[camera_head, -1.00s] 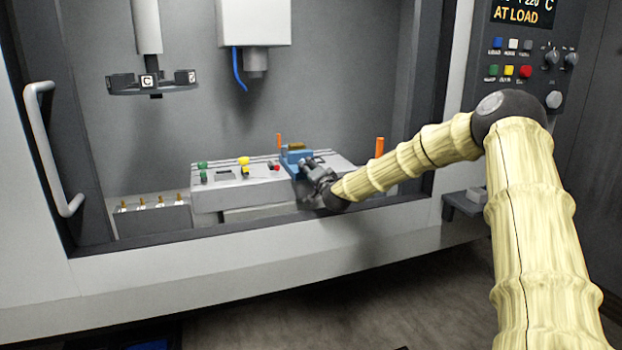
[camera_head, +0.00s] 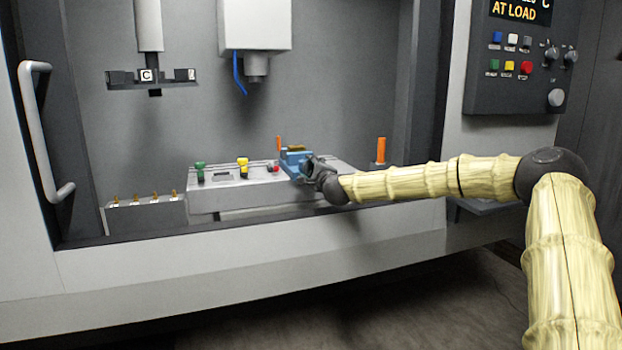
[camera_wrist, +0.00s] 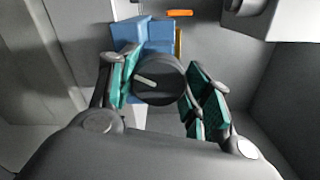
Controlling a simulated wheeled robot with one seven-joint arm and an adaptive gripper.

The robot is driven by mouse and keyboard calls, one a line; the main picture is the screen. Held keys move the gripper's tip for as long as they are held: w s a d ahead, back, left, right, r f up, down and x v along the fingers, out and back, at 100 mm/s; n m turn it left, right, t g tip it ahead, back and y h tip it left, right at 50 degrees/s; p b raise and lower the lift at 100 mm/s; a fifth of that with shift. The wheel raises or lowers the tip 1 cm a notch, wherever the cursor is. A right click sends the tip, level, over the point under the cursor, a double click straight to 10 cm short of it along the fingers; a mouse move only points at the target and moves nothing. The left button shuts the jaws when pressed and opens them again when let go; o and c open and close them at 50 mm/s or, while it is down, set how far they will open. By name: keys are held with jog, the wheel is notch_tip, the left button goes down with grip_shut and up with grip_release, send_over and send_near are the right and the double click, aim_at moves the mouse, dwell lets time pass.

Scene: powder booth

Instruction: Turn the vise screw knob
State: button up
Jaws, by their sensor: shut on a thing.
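The blue vise (camera_head: 293,158) sits on the grey machine bed, with a brass-coloured piece (camera_head: 296,148) in its top. Its dark round screw knob (camera_wrist: 160,82), with a pale pointer line, faces the wrist camera. My gripper (camera_wrist: 164,88) has its teal-padded fingers on both sides of the knob, shut on it. The left pad touches the knob's edge, and the right pads lie along its lower right. In the head view, my gripper (camera_head: 314,170) is at the vise's front right, and it hides the knob there.
The bed (camera_head: 230,197) carries green and yellow clamps (camera_head: 242,166) and a red knob (camera_head: 275,169) left of the vise. Orange posts (camera_head: 381,150) stand nearby. A spindle (camera_head: 256,66) hangs above. The cabinet's front sill (camera_head: 250,232) runs below my arm.

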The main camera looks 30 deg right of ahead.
jog(key=shift+d+f+m+b, duration=0.1)
jog(key=shift+f+m+b, duration=0.1)
jog(key=shift+m+b, duration=0.35)
jog(key=shift+m, duration=0.35)
jog(key=o, duration=1)
jog(key=shift+s+d, duration=0.1)
jog(key=shift+d, duration=0.05)
jog(key=shift+o, duration=0.2)
jog(key=shift+a+r, duration=0.15)
jog(key=shift+a, duration=0.05)
jog(key=shift+s, duration=0.5)
jog(key=v, duration=1)
jog(key=shift+s, duration=0.4)
